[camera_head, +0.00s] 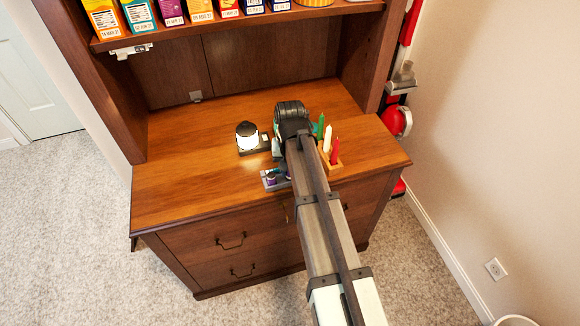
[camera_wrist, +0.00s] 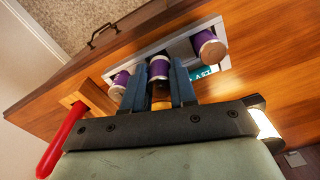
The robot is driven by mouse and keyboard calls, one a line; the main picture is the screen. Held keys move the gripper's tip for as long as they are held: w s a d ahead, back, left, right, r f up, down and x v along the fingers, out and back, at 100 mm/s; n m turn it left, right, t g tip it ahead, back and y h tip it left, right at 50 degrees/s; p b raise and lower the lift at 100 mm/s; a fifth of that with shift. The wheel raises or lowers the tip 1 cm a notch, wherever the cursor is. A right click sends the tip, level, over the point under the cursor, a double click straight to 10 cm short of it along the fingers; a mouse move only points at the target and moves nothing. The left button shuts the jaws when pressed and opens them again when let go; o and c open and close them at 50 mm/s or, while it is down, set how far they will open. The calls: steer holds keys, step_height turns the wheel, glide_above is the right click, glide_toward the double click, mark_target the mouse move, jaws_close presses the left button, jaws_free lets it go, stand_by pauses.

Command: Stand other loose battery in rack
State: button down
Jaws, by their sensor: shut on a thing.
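My gripper (camera_wrist: 159,68) is shut on a purple battery (camera_wrist: 158,70) with a pale end and an orange-copper end, held between its two blue-grey fingers. The grey rack (camera_wrist: 173,48) lies right at the fingertips. Another purple battery (camera_wrist: 120,80) is at the rack's left part, and one more (camera_wrist: 208,43) is at its right end. I cannot tell whether the held battery touches the rack. In the head view, the rack (camera_head: 268,184) sits near the desk's front edge, partly hidden by my arm, with purple batteries on it.
A wooden holder (camera_head: 335,168) with green, white and red candles stands close right of my arm. A lit lantern (camera_head: 247,136) stands on a dark base to the left. The desk's left side (camera_head: 185,170) is clear. Boxes line the shelf above.

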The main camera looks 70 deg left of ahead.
steer(key=shift+f, duration=0.75)
stand_by(0.9)
stand_by(2.0)
steer(key=c, duration=0.5)
jaws_free()
steer(key=shift+r, duration=0.1)
steer(key=shift+r, duration=0.15)
steer(key=shift+r, duration=2.35)
